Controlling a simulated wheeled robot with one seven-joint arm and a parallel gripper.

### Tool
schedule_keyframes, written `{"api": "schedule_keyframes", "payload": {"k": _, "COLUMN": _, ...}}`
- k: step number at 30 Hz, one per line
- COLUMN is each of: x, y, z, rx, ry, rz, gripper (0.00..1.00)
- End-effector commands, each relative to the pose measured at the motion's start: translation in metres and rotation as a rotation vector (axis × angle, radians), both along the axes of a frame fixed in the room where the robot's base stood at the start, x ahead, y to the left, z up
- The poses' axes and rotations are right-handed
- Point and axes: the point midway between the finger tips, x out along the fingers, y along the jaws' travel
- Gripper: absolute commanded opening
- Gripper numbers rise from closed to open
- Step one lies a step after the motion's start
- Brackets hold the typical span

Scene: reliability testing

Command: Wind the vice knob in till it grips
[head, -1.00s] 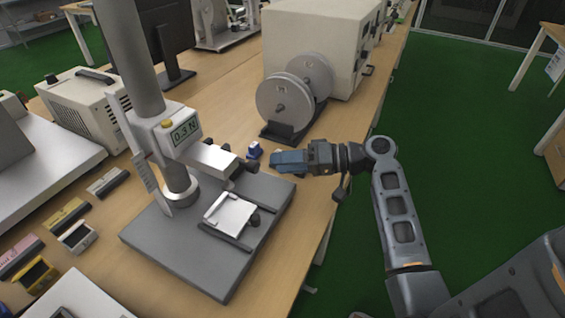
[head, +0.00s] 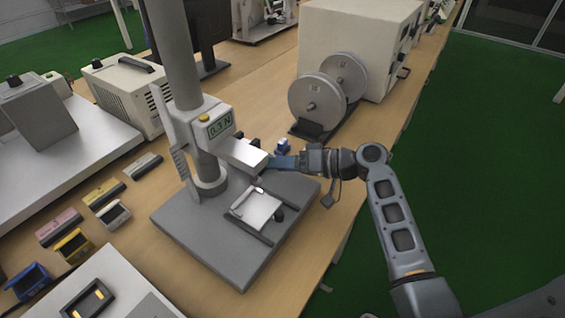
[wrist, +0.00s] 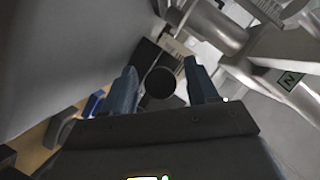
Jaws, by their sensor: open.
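In the wrist view a dark round knob (wrist: 160,83) shows between my open gripper's (wrist: 166,84) two blue fingertips, with gaps on both sides. A pale stepped part lies beyond it. In the head view my gripper (head: 273,162) is level with the pale grey head (head: 243,154) of the test stand, its fingertips close to the head's end. The fingers and the head hide the knob there. Lower down, a pale plate (head: 257,206) with a second dark knob (head: 278,214) sits on the stand's grey base (head: 200,250). I cannot tell whether my fingers touch the knob.
The stand's thick column (head: 170,60) and its display (head: 220,126) are left of my gripper. A twin-disc unit (head: 318,103) and a white box (head: 345,40) stand behind.

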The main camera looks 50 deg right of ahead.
Motion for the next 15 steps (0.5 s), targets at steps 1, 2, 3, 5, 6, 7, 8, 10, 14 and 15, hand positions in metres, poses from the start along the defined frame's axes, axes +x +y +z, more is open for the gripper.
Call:
{"api": "schedule_keyframes", "payload": {"k": 1, "x": 0.0007, "y": 0.0003, "z": -0.0002, "rx": 0.000, "ry": 0.000, "rz": 0.000, "gripper": 0.58}}
{"api": "schedule_keyframes", "payload": {"k": 2, "x": 0.0009, "y": 0.0003, "z": -0.0003, "rx": 0.000, "ry": 0.000, "rz": 0.000, "gripper": 0.58}}
{"api": "schedule_keyframes", "payload": {"k": 3, "x": 0.0008, "y": 0.0003, "z": -0.0002, "rx": 0.000, "ry": 0.000, "rz": 0.000, "gripper": 0.58}}
{"api": "schedule_keyframes", "payload": {"k": 5, "x": 0.0007, "y": 0.0003, "z": -0.0002, "rx": 0.000, "ry": 0.000, "rz": 0.000, "gripper": 0.58}}
{"api": "schedule_keyframes", "payload": {"k": 6, "x": 0.0007, "y": 0.0003, "z": -0.0002, "rx": 0.000, "ry": 0.000, "rz": 0.000, "gripper": 0.58}}
{"api": "schedule_keyframes", "payload": {"k": 7, "x": 0.0007, "y": 0.0003, "z": -0.0002, "rx": 0.000, "ry": 0.000, "rz": 0.000, "gripper": 0.58}}
{"api": "schedule_keyframes", "payload": {"k": 8, "x": 0.0006, "y": 0.0002, "z": -0.0002, "rx": 0.000, "ry": 0.000, "rz": 0.000, "gripper": 0.55}}
{"api": "schedule_keyframes", "payload": {"k": 10, "x": 0.0006, "y": 0.0002, "z": -0.0002, "rx": 0.000, "ry": 0.000, "rz": 0.000, "gripper": 0.48}}
{"api": "schedule_keyframes", "payload": {"k": 14, "x": 0.0006, "y": 0.0001, "z": -0.0001, "rx": 0.000, "ry": 0.000, "rz": 0.000, "gripper": 0.36}}
{"api": "schedule_keyframes", "payload": {"k": 15, "x": 0.0006, "y": 0.0001, "z": -0.0001, "rx": 0.000, "ry": 0.000, "rz": 0.000, "gripper": 0.32}}
